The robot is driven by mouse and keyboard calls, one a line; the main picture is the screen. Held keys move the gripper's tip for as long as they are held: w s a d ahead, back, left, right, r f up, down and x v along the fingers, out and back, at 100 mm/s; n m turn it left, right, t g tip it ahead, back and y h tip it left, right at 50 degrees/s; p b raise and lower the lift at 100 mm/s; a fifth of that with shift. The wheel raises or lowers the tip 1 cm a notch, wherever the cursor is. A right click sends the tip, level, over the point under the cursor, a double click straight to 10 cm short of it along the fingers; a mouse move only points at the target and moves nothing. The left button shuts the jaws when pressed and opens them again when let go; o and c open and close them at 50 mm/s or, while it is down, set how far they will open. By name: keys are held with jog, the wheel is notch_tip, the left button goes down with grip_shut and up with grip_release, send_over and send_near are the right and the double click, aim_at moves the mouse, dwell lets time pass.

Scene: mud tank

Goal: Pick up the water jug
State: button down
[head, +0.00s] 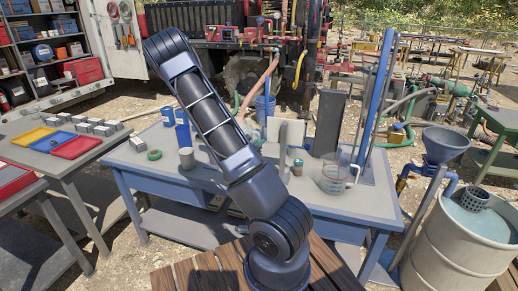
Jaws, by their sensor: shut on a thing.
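A clear jug with red markings and a handle (333,180) stands upright on the grey-topped blue workbench (240,196), right of its middle. It looks like the water jug. My arm rises from the lower middle of the head view to the upper left and crosses in front of the bench. My gripper does not show in this view, so I cannot see its fingers or anything in them. The jug appears apart from the visible arm links.
Tall blue pipes (378,100) stand behind the jug. A large barrel (455,245) with a blue funnel (446,143) is at right.

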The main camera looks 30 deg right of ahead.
jog(key=shift+r, duration=4.7)
jog(key=shift+r, duration=0.1)
